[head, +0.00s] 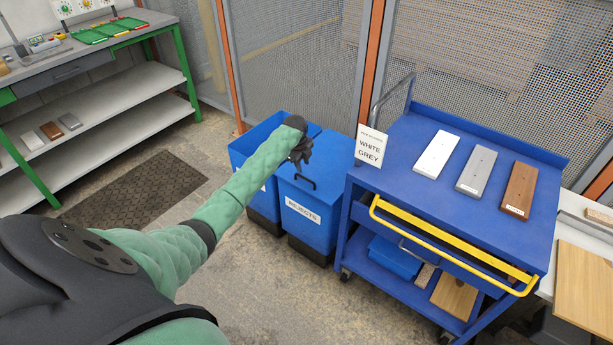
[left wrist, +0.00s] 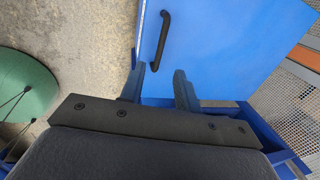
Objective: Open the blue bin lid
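The blue bin with the REJECTS label (head: 303,211) stands on the floor left of the blue cart. Its blue lid (head: 335,160) looks shut and has a black handle (head: 305,183) near its front edge. The lid (left wrist: 225,50) and handle (left wrist: 160,42) also show in the left wrist view. My left gripper (head: 302,158) is above the lid, its fingers partly hidden by the wrist in the head view. In the left wrist view the fingers (left wrist: 158,85) are apart and empty, with the handle beyond their tips. My right gripper is out of view.
A second blue bin (head: 243,147) stands just left, partly behind my left arm. The blue cart (head: 400,190) with white, grey and brown boards stands close on the right. A mesh fence (head: 290,60) is behind. Open floor (head: 240,265) lies in front.

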